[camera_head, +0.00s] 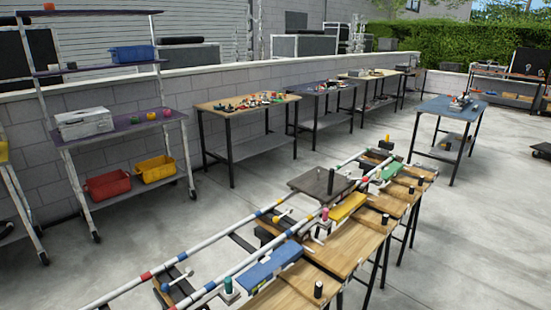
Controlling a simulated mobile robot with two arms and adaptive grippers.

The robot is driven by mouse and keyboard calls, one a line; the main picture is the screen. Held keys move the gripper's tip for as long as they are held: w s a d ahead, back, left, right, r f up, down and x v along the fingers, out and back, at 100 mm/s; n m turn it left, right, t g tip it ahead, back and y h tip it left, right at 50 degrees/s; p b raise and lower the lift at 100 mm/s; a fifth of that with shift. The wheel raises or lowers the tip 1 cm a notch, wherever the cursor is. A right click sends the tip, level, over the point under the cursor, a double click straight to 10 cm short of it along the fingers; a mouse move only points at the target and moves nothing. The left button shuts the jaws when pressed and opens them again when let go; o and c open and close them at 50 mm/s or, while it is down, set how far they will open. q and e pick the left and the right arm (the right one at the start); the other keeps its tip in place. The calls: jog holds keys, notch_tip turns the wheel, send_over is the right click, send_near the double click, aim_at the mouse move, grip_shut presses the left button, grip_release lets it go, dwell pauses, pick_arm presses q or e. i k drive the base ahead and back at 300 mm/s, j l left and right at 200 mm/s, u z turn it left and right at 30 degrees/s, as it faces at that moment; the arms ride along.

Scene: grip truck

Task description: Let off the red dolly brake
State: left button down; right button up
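A small red knob (325,213) stands upright beside the yellow block (347,207). Another small red piece (365,179) sits farther along, by the green block (390,171). I cannot tell which red part is the dolly brake, or its setting. A blue block (271,263) lies nearer. Neither of my grippers shows in this view.
A shelf rack (117,131) with red and yellow bins stands at the left. Several work tables (243,104) line the grey wall, and a blue-topped table (452,108) stands at the right. The concrete floor left and right of the bench is clear.

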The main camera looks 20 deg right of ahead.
aim_at(365, 179)
jog(key=z, duration=0.4)
jog(key=l+z, duration=0.15)
jog(key=z, duration=0.65)
jog(key=i+l+u, duration=0.15)
jog(key=u, duration=0.3)
jog(key=i+l+u, duration=0.15)
jog(key=l+u, duration=0.25)
jog(key=j, duration=0.1)
